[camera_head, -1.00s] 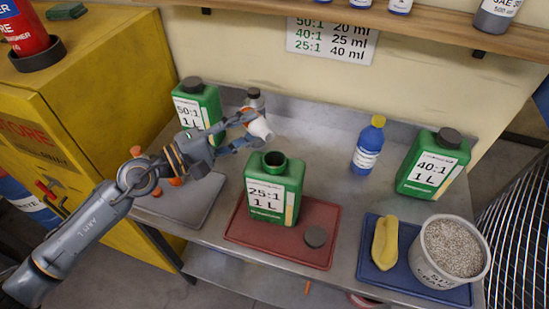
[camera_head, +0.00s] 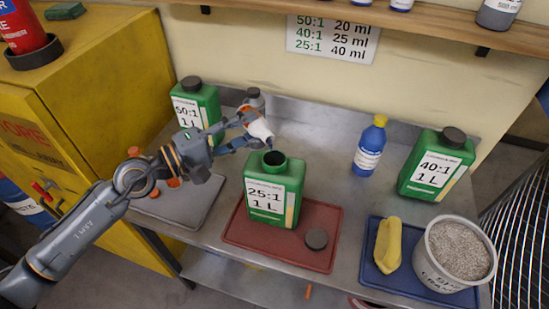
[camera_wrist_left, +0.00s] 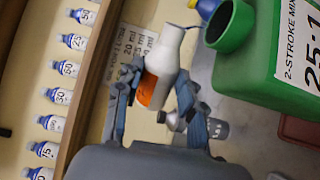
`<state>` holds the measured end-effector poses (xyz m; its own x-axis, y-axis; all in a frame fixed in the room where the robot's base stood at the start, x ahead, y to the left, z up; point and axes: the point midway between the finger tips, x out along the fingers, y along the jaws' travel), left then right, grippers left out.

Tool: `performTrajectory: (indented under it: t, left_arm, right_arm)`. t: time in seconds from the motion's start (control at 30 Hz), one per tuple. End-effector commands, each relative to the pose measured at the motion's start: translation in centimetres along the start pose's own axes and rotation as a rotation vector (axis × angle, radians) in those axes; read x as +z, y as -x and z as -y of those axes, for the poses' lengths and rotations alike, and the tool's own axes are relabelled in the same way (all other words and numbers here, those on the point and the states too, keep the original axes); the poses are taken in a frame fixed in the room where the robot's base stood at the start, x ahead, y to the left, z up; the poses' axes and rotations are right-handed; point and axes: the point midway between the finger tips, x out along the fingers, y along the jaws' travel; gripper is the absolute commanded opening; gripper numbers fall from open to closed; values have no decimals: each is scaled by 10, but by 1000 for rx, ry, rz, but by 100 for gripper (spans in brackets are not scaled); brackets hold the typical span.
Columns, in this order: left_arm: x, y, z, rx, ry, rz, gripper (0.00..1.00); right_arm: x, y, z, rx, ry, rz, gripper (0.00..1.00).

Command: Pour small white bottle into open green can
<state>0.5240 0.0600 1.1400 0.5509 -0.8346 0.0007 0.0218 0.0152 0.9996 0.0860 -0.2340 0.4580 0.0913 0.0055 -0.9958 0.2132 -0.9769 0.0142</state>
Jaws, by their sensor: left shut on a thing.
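My left gripper (camera_head: 250,125) is shut on the small white bottle (camera_head: 262,131). It holds the bottle tilted, with its mouth end pointing down and right, just above and behind the open green can (camera_head: 262,208). The can is labelled 25:1 1 L, stands upright on a red tray (camera_head: 256,246), and has a dark open neck. In the left wrist view the bottle (camera_wrist_left: 164,50) shows an orange label between the fingers, near the can's neck (camera_wrist_left: 222,22). No stream of liquid is visible. My right gripper is not in view.
A dark cap (camera_head: 317,239) lies on the red tray. A capped 50:1 can (camera_head: 208,98) and a grey bottle (camera_head: 254,98) stand behind. A blue bottle (camera_head: 369,148), a 40:1 can (camera_head: 436,165) and a blue tray (camera_head: 395,280) with a yellow cloth and granule bucket are to the right.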

Motion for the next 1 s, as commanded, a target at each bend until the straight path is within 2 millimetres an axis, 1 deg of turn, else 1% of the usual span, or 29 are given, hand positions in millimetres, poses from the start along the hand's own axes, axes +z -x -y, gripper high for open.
performTrajectory:
  t: [0.13,0.8,1.0]
  left_arm:
    - [0,0,1,1,-19,0,2]
    - [0,0,1,1,-27,0,2]
    - [1,0,2,1,-48,0,2]
  right_arm:
    - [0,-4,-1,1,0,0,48]
    - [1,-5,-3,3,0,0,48]
    - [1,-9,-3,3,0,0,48]
